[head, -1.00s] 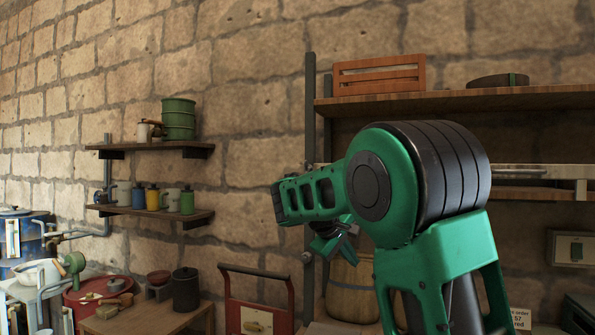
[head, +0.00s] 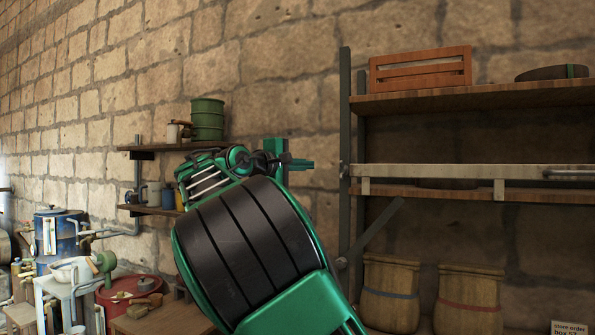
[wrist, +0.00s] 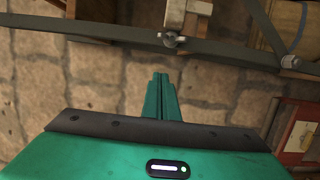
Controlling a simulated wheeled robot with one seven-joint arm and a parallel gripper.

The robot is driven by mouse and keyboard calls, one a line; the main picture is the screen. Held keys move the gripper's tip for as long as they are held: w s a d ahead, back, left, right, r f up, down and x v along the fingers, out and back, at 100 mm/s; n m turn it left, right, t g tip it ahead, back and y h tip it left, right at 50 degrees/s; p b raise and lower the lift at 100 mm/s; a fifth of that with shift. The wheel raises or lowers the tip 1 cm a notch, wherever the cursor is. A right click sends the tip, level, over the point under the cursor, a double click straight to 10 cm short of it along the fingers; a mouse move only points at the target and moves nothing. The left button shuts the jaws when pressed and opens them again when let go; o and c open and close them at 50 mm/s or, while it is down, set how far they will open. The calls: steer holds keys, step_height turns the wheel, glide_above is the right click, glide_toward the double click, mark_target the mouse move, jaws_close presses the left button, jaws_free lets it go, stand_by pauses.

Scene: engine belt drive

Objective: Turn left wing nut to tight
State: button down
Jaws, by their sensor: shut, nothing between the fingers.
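My green gripper (head: 308,164) is to the left of the shelf's dark upright, in front of the stone wall in the head view. In the wrist view its two fingers (wrist: 160,78) lie together, shut and empty. A small grey bolt-like fastener (head: 343,170) is on the upright, just right of my fingertips in the picture. A similar round fastener (wrist: 170,40) shows on a dark bar beyond the fingertips in the wrist view, apart from them. I cannot tell whether either is the left wing nut. No wing shape can be made out.
A wall rack with a wooden shelf (head: 480,97) and a pale rail (head: 430,172) stands at right. Two sacks (head: 390,295) are below it. A small shelf (head: 165,211) with mugs is partly behind my arm. Pots and a red drum (head: 120,300) fill the lower left.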

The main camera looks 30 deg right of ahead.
mark_target(342, 170)
steer(key=s+d, duration=0.1)
steer(key=d, duration=0.6)
steer(key=shift+d, duration=0.3)
steer(key=shift+a, duration=0.15)
